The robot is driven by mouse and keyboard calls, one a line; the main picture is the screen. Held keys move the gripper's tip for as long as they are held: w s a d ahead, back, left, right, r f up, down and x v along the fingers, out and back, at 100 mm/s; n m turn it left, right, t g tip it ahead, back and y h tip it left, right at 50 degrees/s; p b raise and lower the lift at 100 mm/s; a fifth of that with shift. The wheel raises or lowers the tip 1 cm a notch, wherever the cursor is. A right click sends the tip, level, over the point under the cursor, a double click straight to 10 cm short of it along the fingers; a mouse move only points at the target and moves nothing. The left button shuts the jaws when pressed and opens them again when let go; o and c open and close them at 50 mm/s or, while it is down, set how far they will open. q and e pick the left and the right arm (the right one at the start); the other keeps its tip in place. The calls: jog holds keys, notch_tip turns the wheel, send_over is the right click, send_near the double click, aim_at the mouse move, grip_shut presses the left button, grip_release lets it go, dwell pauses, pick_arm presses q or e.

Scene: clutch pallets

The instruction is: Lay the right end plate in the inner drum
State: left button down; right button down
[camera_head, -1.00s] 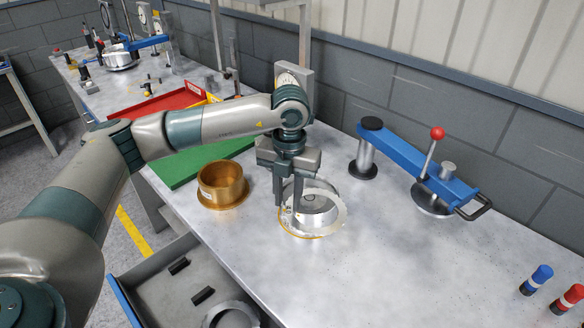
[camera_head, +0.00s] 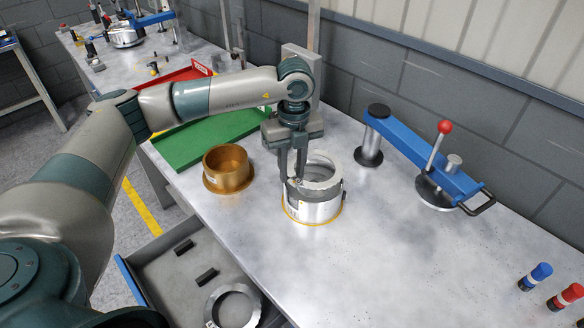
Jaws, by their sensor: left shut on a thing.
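A silver ring-shaped end plate (camera_head: 322,184) shows at the mouth of a short silver drum (camera_head: 314,212) with a yellow-orange lower rim, standing on the bench. My left gripper (camera_head: 292,178) comes down from above at the drum's left side and is shut on the plate's left edge. The fingers hide part of the plate and the drum's rim. I cannot tell whether the plate rests fully inside the drum. My right gripper is out of view.
A brass cup (camera_head: 227,170) stands left of the drum. A blue lever press (camera_head: 425,165) with a red knob stands to the right. An open drawer (camera_head: 165,262) holds another silver ring (camera_head: 233,308) and black blocks.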

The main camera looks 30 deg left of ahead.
aim_at(292, 177)
pick_arm(q)
jog(key=shift+f, duration=0.15)
jog(key=shift+f+b, duration=0.55)
jog(key=shift+f, duration=0.9)
jog(key=shift+f+b, duration=0.95)
jog(key=shift+f, duration=0.15)
jog(key=c, duration=1.4)
grip_release()
jog(key=shift+o, duration=0.2)
